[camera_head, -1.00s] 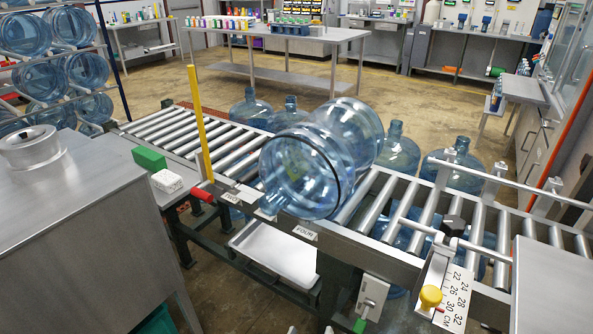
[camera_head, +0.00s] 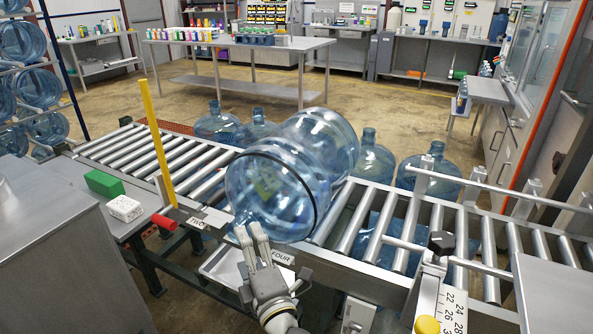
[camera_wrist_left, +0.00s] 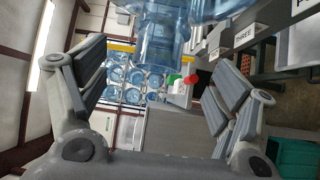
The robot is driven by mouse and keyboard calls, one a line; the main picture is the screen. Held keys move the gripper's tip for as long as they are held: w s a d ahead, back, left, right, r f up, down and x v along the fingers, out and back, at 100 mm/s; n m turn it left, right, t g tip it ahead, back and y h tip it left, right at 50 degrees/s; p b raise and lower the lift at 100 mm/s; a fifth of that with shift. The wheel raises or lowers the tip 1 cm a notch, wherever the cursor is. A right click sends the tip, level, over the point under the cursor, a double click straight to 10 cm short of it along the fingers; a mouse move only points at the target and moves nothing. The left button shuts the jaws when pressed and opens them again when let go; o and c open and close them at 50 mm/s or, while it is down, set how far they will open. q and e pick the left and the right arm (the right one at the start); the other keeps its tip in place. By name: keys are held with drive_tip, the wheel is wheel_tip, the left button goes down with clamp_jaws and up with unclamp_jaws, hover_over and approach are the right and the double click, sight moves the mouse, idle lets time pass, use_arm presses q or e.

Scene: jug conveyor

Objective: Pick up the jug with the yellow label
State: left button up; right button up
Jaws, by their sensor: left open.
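A large clear blue jug (camera_head: 325,145) lies on its side across the conveyor rollers, with a dark band around its body. Its neck points toward me and down to the left. A faint yellowish patch shows through its shell; I cannot make out a clear label. My left gripper (camera_head: 268,252) is open just in front of the conveyor's near edge, close to the jug's neck. In the left wrist view the gripper's fingers (camera_wrist_left: 158,62) are spread wide, with a blue jug neck (camera_wrist_left: 158,42) beyond them, between the tips; no contact shows. My right gripper is out of view.
Several upright jugs (camera_head: 370,160) stand behind the conveyor (camera_head: 345,218). A yellow post (camera_head: 155,125), green block (camera_head: 104,184) and white block (camera_head: 124,208) are left. A metal rail (camera_head: 500,190) and scale with yellow knob (camera_head: 427,325) are right.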

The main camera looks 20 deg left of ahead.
use_arm(q)
drive_tip(key=p+x, duration=0.1)
drive_tip(key=x, duration=0.5)
drive_tip(key=shift+s+a, duration=0.1)
drive_tip(key=shift+a, duration=0.05)
drive_tip(key=c, duration=1.8)
drive_tip(key=shift+r, duration=0.25)
clamp_jaws()
